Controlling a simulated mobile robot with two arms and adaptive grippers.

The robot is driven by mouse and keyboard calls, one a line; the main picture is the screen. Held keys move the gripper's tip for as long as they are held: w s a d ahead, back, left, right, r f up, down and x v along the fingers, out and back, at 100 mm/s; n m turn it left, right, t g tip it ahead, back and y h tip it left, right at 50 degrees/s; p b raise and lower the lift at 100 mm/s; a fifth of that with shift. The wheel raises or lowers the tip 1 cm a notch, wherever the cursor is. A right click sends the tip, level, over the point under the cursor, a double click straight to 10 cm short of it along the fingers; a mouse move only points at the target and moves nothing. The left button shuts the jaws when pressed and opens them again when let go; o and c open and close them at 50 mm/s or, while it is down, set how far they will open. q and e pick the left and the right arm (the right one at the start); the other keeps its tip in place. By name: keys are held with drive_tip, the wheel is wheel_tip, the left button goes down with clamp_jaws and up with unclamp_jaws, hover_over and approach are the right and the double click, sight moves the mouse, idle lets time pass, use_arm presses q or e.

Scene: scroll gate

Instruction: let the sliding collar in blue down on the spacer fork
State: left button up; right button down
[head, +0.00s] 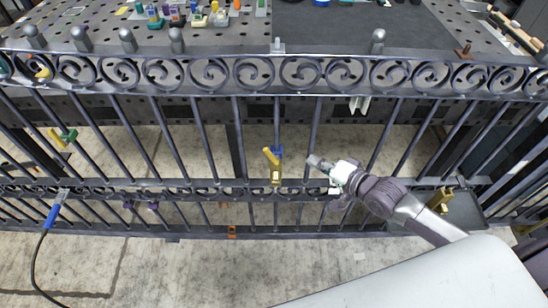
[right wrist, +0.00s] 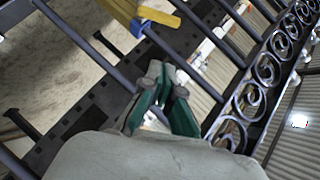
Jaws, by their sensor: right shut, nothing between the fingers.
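The blue sliding collar (head: 277,152) is on an upright bar near the middle of the gate, in the head view. A yellow piece (head: 270,158) sits tilted against it, with a yellow block (head: 276,177) just below on the same bar. I cannot tell which yellow part is the spacer fork. In the right wrist view a yellow piece with a blue part (right wrist: 143,16) shows at the top. My right gripper (head: 314,160) is shut and empty, to the right of the collar and apart from it. Its green-padded fingers (right wrist: 166,85) show in the right wrist view. My left gripper is out of view.
The gate's upright bars stand on both sides, between a scroll band (head: 210,73) and a lower rail (head: 330,230). A yellow-green clamp (head: 62,138) and a blue-handled tool (head: 53,213) are at the left. A perforated bench (head: 225,35) with small parts lies behind.

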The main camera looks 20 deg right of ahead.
sight(271, 157)
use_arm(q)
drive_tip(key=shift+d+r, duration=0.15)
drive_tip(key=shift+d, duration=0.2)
use_arm(e)
drive_tip(key=shift+s+a+f+x, duration=0.2)
drive_tip(key=shift+a+x, duration=0.15)
drive_tip(key=shift+x, duration=1.8)
drive_tip(key=shift+s+a+f+x, duration=0.1)
drive_tip(key=shift+s+a+x, duration=0.2)
drive_tip(key=shift+x, duration=1.8)
drive_tip(key=shift+s+a+f+x, duration=0.15)
drive_tip(key=shift+a+x, duration=0.25)
drive_tip(key=shift+x, duration=1.75)
drive_tip(key=shift+r, duration=0.1)
